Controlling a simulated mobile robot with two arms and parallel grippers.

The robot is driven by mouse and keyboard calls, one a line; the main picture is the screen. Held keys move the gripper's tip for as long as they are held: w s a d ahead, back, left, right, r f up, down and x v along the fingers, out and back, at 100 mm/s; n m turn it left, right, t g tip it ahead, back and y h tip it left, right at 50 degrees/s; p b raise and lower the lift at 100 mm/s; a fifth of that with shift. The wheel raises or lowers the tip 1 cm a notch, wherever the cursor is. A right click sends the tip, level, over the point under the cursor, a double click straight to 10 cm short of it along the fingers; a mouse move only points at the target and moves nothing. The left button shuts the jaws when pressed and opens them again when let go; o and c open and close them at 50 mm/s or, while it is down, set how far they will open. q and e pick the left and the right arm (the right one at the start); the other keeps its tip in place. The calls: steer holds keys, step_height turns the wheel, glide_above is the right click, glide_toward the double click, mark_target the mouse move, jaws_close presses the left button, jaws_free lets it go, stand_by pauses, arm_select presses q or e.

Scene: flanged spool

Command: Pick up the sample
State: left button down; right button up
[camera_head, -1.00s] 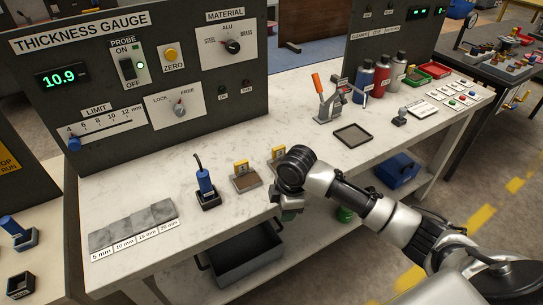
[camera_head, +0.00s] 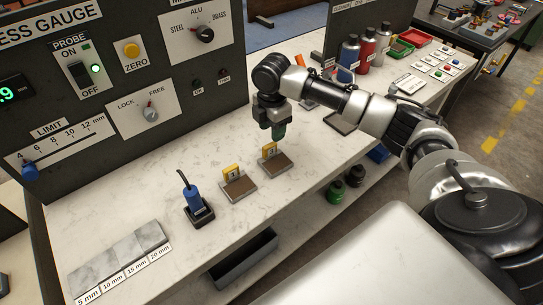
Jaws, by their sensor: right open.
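My right gripper (camera_head: 278,134) is open and hangs over the white bench, above and behind the two small brown pads. Its fingers are small and dark, and the gap between them is hard to see. One brown pad (camera_head: 239,188) has a yellow tag and lies at the left. The other brown pad (camera_head: 275,165), also with a yellow tag, lies nearer the gripper. No piece in view is readably marked as the sample, so I cannot tell which thing it is. My left gripper is not in view.
The thickness gauge panel (camera_head: 110,165) stands along the back. A blue-handled probe (camera_head: 194,198) stands in a black holder. Grey step plates (camera_head: 118,258) lie at the front left. Several bottles (camera_head: 366,54) stand at the back right. Bare bench (camera_head: 140,185) lies between panel and probe.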

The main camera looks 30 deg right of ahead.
mark_target(270, 145)
steer(key=shift+s+f, duration=0.1)
steer(key=shift+f, duration=0.8)
steer(key=f, duration=0.3)
steer(key=f+p, duration=0.1)
steer(key=shift+w+a+f, duration=0.2)
steer(key=shift+a, duration=0.15)
steer(key=shift+f, duration=0.6)
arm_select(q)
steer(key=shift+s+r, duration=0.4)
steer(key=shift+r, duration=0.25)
arm_select(e)
steer(key=shift+r, duration=0.1)
jaws_close()
steer(key=shift+w, duration=0.1)
